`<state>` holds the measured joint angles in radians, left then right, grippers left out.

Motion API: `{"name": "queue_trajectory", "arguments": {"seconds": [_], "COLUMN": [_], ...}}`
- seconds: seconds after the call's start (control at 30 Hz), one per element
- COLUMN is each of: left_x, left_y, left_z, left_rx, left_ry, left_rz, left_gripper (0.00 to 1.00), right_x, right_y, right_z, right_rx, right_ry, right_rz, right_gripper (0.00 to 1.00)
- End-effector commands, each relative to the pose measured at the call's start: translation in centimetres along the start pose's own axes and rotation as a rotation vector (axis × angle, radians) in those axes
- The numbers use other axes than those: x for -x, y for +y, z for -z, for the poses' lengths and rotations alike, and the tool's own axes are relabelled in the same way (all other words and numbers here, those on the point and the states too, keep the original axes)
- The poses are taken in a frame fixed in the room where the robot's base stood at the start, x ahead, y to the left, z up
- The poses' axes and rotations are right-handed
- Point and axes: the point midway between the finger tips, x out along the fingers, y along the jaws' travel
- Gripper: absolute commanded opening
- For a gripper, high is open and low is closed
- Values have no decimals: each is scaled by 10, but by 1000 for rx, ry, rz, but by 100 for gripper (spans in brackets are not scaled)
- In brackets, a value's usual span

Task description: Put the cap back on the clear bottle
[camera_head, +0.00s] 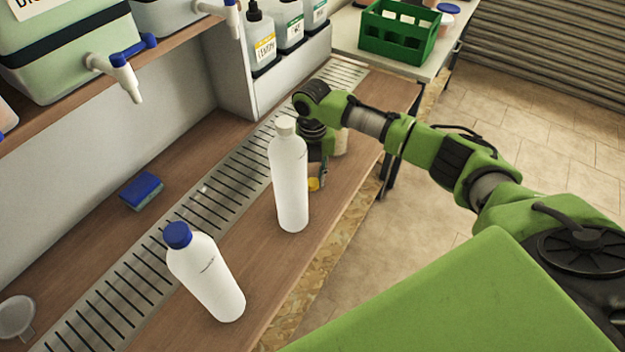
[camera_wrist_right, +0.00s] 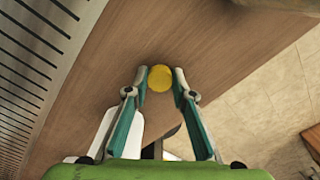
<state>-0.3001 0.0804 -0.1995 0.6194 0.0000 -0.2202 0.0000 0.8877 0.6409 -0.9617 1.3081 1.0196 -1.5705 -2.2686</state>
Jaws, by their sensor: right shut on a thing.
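A round yellow cap (camera_wrist_right: 160,77) is between the fingertips of my right gripper (camera_wrist_right: 160,74), which is shut on it. In the head view the cap (camera_head: 313,184) shows just right of a tall white bottle with a pale cap (camera_head: 290,180). My right gripper (camera_head: 320,172) points down there, partly hidden by that bottle. A pale, see-through-looking vessel (camera_head: 341,142) stands behind the gripper, mostly hidden; I cannot tell if it is the clear bottle. A white bottle with a blue cap (camera_head: 208,280) stands nearer. My left gripper is not in view.
A slotted metal drain strip (camera_head: 150,262) runs along the wooden counter (camera_head: 255,260). A blue-green sponge (camera_head: 141,191) lies left of it. Drums with taps (camera_head: 122,78) overhang on a shelf. A green crate (camera_head: 400,32) stands on a table at the back.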

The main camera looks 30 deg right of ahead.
Motion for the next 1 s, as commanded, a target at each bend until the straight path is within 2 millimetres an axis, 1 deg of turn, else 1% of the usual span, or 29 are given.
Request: {"name": "queue_trajectory", "arguments": {"seconds": [0.17, 0.4, 0.5, 0.67, 1.0], "left_x": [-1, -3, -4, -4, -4], "left_y": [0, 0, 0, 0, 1], "left_z": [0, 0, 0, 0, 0], "left_rx": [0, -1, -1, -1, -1], "left_ry": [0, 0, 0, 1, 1], "left_rz": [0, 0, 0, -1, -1], "left_gripper": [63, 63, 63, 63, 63], "right_x": [26, 74, 87, 98, 99], "right_y": [0, 1, 0, 0, 0], "right_z": [-2, -2, -1, -1, -1], "right_rx": [-1, -1, -1, 0, -1], "right_ry": [-6, -5, -2, -2, -1], "right_rz": [-3, -3, -2, -2, -1], "right_gripper": [17, 17, 17, 17, 17]}}
